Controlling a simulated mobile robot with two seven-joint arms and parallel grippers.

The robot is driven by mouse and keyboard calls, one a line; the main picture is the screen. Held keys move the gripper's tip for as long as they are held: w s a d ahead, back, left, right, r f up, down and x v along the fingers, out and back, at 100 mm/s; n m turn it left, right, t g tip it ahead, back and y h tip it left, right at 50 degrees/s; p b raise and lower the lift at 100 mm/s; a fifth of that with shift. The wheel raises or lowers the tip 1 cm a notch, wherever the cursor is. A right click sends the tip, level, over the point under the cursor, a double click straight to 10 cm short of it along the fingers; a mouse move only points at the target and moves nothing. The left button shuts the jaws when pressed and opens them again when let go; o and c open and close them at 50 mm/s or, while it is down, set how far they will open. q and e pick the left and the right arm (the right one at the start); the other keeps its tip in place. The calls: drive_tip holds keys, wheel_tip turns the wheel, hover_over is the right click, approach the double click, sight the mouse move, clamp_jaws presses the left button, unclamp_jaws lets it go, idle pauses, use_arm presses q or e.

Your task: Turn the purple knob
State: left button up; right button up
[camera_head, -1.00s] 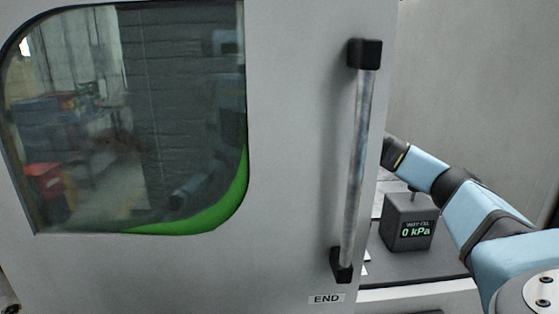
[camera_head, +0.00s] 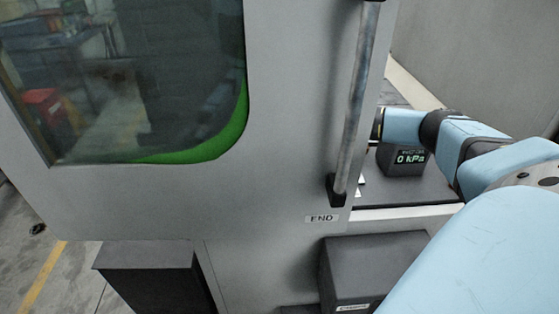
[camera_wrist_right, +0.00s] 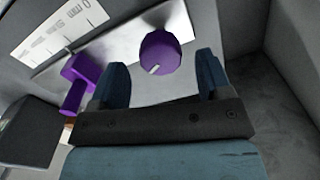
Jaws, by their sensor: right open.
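The purple knob (camera_wrist_right: 160,52) shows in the right wrist view, a round dial with a white mark on its face, mounted on a light metal panel. My right gripper (camera_wrist_right: 162,78) is open, with one dark blue finger to each side of the knob in the picture. I cannot tell whether the fingertips reach around it, and no contact shows. In the head view my right arm (camera_head: 420,127) reaches behind the large grey door, and its gripper and the knob are hidden there. My left gripper is in neither view.
A purple lever-like part (camera_wrist_right: 79,80) sits left of the knob, beside a white scale plate (camera_wrist_right: 60,30). In the head view, the grey door (camera_head: 290,130) has a vertical bar handle (camera_head: 357,100). A dark box (camera_head: 403,160) reading "0 kPa" stands below my right arm.

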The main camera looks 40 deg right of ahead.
drive_tip(key=shift+f, duration=0.95)
drive_tip(key=c, duration=0.9)
drive_tip(key=shift+m, duration=0.3)
